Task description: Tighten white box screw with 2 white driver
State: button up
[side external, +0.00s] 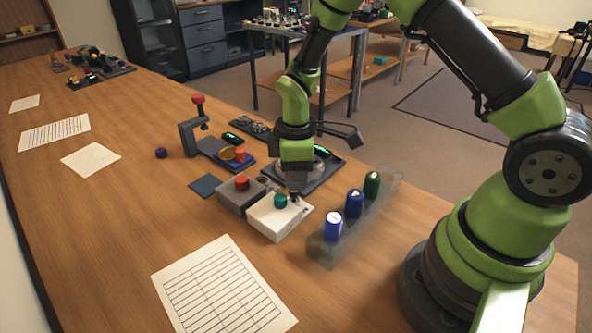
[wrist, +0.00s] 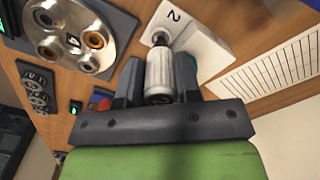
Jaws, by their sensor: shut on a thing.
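The white box (side external: 280,218) with a teal knob (side external: 280,201) stands on the wooden bench, and its face marked "2" shows in the wrist view (wrist: 197,38). My gripper (side external: 296,188) points down just over the box's far edge. In the wrist view my gripper (wrist: 159,72) is shut on the white driver (wrist: 160,76), one finger on each side of it. The driver's narrow tip points at the box, at or very near its top edge. The screw itself is hidden, and I cannot tell whether the tip touches it.
A grey box (side external: 241,195) with a red knob sits directly left of the white box. A round metal plate (wrist: 60,35) with ringed holes lies close by. A lined sheet (side external: 222,287) lies in front.

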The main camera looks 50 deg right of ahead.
jog(key=shift+f, duration=0.5)
dwell(0.3)
jog(key=m, duration=0.3)
jog(key=shift+m, duration=0.3)
jog(key=shift+a+m, duration=0.1)
jog(key=shift+m, duration=1.7)
